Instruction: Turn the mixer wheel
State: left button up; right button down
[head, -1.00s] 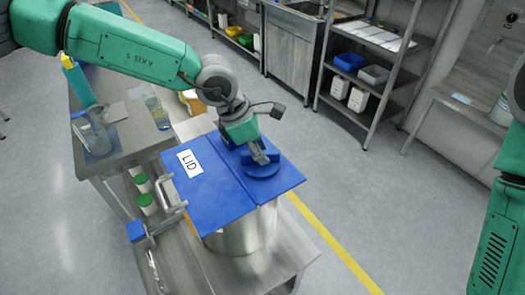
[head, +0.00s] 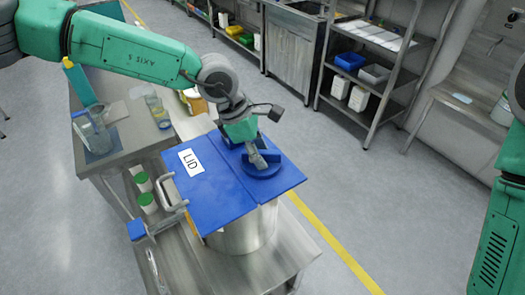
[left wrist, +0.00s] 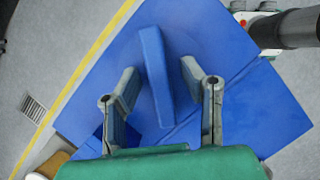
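The blue mixer wheel (head: 267,171) is a round disc on the blue lid (head: 205,206), which has a white "LID" label and covers a steel vessel (head: 245,236). My left gripper (head: 258,161) points down at the wheel from above. In the left wrist view, a raised blue bar (left wrist: 156,78) lies between the two fingers of my left gripper (left wrist: 159,68). The fingers are spread, with gaps visible on both sides of the bar. The gripper hides part of the wheel in the head view. My right gripper is out of view.
A metal handle (head: 172,193) stands at the lid's left edge. A steel table (head: 137,137) at left holds a jug (head: 92,135) and a glass beaker (head: 158,112). Green-capped containers (head: 147,202) sit below. Shelving (head: 372,75) stands at the back; the floor at right is clear.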

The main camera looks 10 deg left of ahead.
pick_arm(q)
jog(key=shift+w+r, duration=0.1)
jog(key=shift+a+r, duration=0.15)
jog(key=shift+r, duration=0.1)
jog(key=v, duration=1.1)
jog(key=shift+a, duration=0.1)
dwell(0.7)
